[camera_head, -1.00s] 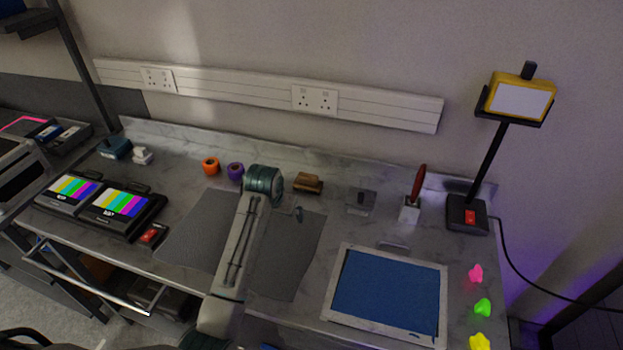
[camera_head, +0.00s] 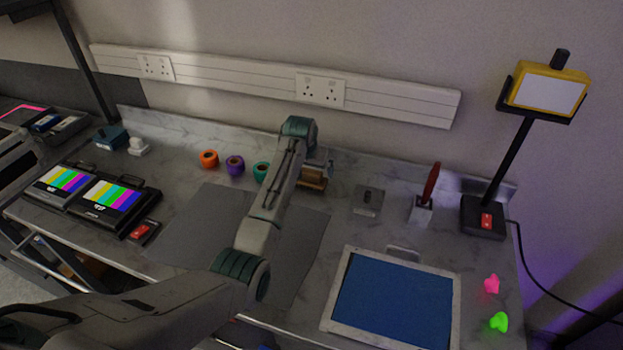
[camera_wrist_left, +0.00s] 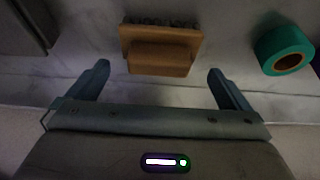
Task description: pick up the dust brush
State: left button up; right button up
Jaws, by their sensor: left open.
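The dust brush (camera_head: 312,182) is a small wooden block with dark bristles, lying on the bench near the back wall. In the head view my left arm partly covers it. In the left wrist view the dust brush (camera_wrist_left: 160,50) shows at top centre, bristles toward the top edge. My left gripper (camera_wrist_left: 159,70) is open and empty, its fingers pointing toward the brush with one to each side of its width. The brush appears just beyond the fingertips; I cannot tell the exact gap. In the head view the left gripper (camera_head: 319,161) is just above the brush. My right gripper is out of view.
A teal tape roll (camera_head: 262,171) is left of the brush, with purple (camera_head: 235,166) and orange (camera_head: 209,159) rolls beyond. A small grey plate (camera_head: 367,200) and a red-handled tool in a holder (camera_head: 421,210) stand right. A blue-topped framed panel (camera_head: 393,302) lies in front.

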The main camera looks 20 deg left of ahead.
aim_at(311, 172)
pick_arm(q)
jog(key=x, duration=0.1)
jog(key=p+x, duration=0.1)
jog(key=x, duration=0.1)
jog(key=shift+s+f, duration=0.2)
jog(key=shift+w+f, duration=0.25)
jog(key=shift+f, duration=0.35)
jog(key=shift+c, duration=0.2)
jog(key=c, duration=0.8)
notch_tip(311, 172, up, 9)
jog(key=shift+r+b, duration=0.1)
jog(key=shift+b, duration=1.15)
jog(key=shift+r, duration=0.45)
